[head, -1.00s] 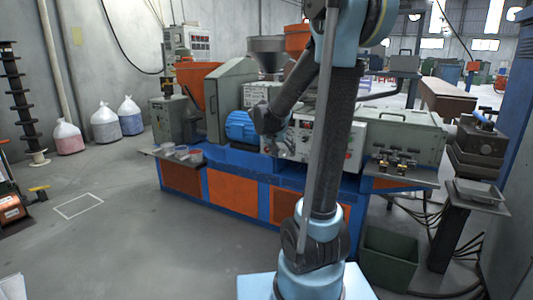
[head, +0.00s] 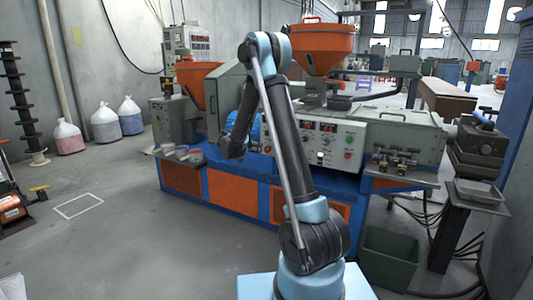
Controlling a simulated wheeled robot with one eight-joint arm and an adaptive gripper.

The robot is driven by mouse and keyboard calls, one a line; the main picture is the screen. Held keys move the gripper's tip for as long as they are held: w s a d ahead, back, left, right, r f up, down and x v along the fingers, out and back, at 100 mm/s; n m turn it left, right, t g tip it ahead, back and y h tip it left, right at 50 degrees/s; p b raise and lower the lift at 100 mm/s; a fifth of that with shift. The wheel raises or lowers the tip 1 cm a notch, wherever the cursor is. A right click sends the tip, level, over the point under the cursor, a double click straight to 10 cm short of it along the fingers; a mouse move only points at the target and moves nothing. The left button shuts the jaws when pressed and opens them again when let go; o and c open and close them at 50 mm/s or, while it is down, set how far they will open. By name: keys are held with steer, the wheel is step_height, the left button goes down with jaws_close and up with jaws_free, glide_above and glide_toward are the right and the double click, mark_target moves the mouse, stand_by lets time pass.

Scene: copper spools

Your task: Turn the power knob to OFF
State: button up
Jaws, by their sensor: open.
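The control panel (head: 335,140) is a pale box on the blue and orange machine, with red digital displays, small buttons and red buttons at its right side. A small white and black part (head: 320,158) shows low on its front; I cannot tell whether it is the power knob, and no OFF marking is readable. My arm rises in front of the machine, bends at the top and slopes down to the left of the panel. Its far end is dark, and no gripper fingers can be made out. My arm hides the panel's left part.
An orange hopper (head: 321,50) stands above the machine. Small cups (head: 182,154) sit on the left ledge. A dark green bin (head: 388,258) stands at the front right. The floor at the left front is open.

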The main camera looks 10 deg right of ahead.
steer(key=w, duration=0.1)
glide_toward(267, 149)
steer(key=x, duration=0.9)
steer(key=shift+w+f, duration=0.25)
steer(key=shift+c, duration=0.5)
